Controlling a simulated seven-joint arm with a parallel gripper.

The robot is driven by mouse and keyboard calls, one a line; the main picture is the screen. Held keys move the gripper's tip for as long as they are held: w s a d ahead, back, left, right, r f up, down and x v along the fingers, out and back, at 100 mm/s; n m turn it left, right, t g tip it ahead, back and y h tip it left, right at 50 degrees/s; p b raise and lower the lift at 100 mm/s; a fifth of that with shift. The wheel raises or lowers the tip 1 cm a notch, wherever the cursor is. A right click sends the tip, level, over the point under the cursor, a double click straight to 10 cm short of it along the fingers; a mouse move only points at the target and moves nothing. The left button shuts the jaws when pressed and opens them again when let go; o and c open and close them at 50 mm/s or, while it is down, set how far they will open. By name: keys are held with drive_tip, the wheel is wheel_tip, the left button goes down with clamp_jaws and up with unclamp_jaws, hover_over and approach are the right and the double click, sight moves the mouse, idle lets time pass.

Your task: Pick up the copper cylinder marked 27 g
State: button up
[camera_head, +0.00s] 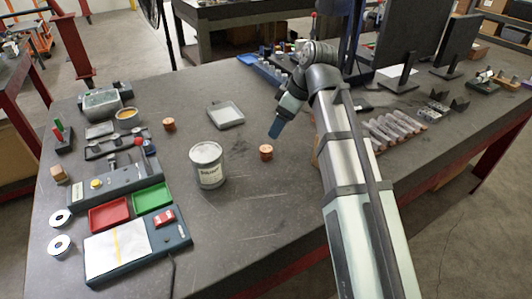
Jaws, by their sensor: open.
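Two small copper cylinders stand upright on the dark bench. One copper cylinder (266,152) is near the middle, right of the can. The other copper cylinder (169,125) is farther back and to the left. Their markings are too small to read, so I cannot tell which is marked 27 g. My gripper (275,128) hangs just above and slightly right of the nearer cylinder, apart from it. It is open, and I see nothing in it.
A labelled can (207,165) stands left of the nearer cylinder. A red tray (109,214) and a green tray (153,198) are at left. Dark monitors (408,40) stand at the back right. Bench in front of the cylinder is clear.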

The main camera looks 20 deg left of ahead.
hover_over(268, 149)
drive_tip(key=d, duration=0.2)
drive_tip(key=f, duration=0.6)
drive_tip(key=shift+s+a, duration=0.15)
drive_tip(key=shift+s, duration=0.15)
drive_tip(key=shift+x, duration=2.55)
drive_tip(key=shift+w, duration=0.1)
clamp_jaws()
